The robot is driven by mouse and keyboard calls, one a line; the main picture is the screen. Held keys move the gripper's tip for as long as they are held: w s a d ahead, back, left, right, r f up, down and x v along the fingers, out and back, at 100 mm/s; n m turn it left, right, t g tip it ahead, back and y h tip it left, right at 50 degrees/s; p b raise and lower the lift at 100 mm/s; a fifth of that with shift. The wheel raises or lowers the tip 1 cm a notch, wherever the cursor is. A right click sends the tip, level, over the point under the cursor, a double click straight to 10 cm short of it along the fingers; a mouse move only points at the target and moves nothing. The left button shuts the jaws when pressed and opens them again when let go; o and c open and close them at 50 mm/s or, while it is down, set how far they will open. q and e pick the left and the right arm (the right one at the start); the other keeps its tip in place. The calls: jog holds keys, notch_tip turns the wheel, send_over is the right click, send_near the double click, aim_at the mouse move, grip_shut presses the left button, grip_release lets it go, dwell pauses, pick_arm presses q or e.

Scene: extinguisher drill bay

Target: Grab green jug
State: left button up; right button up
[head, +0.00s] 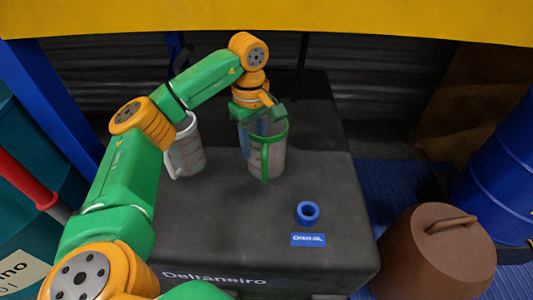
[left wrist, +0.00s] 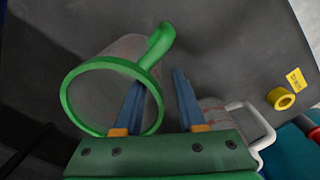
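The green jug (head: 266,168), clear with a green rim and handle, stands upright on the dark table. In the left wrist view the green jug (left wrist: 112,65) fills the left side, its round opening towards the camera. My left gripper (head: 260,130) is over the jug's top. In the left wrist view the left gripper (left wrist: 158,80) is open. One finger overlaps the jug's opening and the other is right of the rim, with part of the rim between them. Whether either finger touches the jug cannot be told. My right gripper is not in view.
A white-handled jug (head: 187,150) stands left of the green jug. A blue ring (head: 307,213) lies by a blue label on the dark table (head: 230,225). A yellow ring (left wrist: 281,98) lies near a yellow label. A brown lidded container (head: 435,260) is right of the table.

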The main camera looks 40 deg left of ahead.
pick_arm(q)
notch_tip(320, 180, down, 2)
jog(key=shift+a+f, duration=0.15)
grip_shut()
dwell(1.3)
